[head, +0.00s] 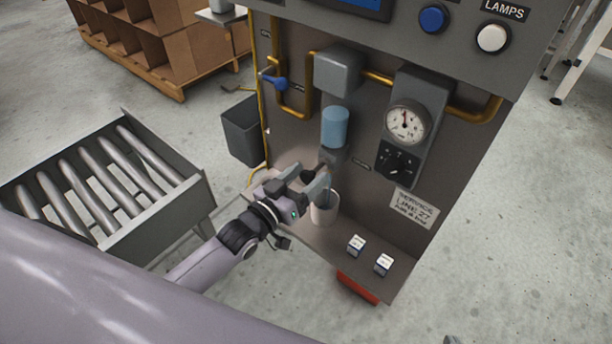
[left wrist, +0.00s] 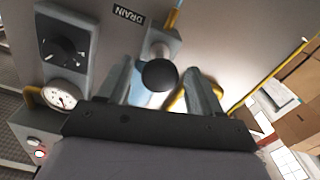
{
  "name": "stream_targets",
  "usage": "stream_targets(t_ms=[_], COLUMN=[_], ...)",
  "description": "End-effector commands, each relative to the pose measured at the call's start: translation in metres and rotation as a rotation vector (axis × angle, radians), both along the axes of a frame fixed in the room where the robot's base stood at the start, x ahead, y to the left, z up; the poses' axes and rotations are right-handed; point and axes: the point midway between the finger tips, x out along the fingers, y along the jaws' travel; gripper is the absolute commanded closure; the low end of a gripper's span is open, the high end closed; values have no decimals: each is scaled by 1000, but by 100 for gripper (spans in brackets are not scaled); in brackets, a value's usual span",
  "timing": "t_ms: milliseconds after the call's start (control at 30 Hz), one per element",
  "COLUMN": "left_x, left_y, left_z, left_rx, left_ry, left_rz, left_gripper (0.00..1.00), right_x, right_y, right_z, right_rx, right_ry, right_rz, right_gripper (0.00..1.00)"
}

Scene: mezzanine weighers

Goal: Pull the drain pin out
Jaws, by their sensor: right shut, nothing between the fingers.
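My left gripper (left wrist: 160,84) is open, with one finger on each side of the knob and a visible gap on both sides. In the head view the left gripper (head: 307,180) is at the panel below the blue cylinder (head: 335,126), with the dark knob (head: 308,175) between its fingers. The pin's shaft is mostly hidden behind the knob. A small grey tip of my right gripper (head: 452,340) shows at the bottom edge.
A light cup (head: 324,211) stands on the panel's shelf (head: 318,252), just under the left gripper. Two small labelled blocks (head: 356,245) sit farther right. A gauge (head: 405,123) and yellow pipes surround the area. A roller conveyor (head: 150,222) lies at left.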

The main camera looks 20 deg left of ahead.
Motion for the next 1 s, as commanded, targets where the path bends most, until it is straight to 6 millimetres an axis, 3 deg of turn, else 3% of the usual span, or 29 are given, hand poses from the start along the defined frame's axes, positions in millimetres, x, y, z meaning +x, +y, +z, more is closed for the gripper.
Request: stream_targets(t_ms=[267,700,1000], left_x=[-9,-61,-68], left_y=[3,22,25], left_z=[0,0,0], left_rx=[0,0,0], left_ry=[3,1,0], left_rz=[0,1,1], left_gripper=[35,35,35], right_x=[0,2,2], right_y=[-1,-1,-1], right_z=[2,11,11], right_rx=[-2,-4,-4], right_ry=[-1,-4,-5], right_rz=[2,3,3], right_gripper=[100,100,100])
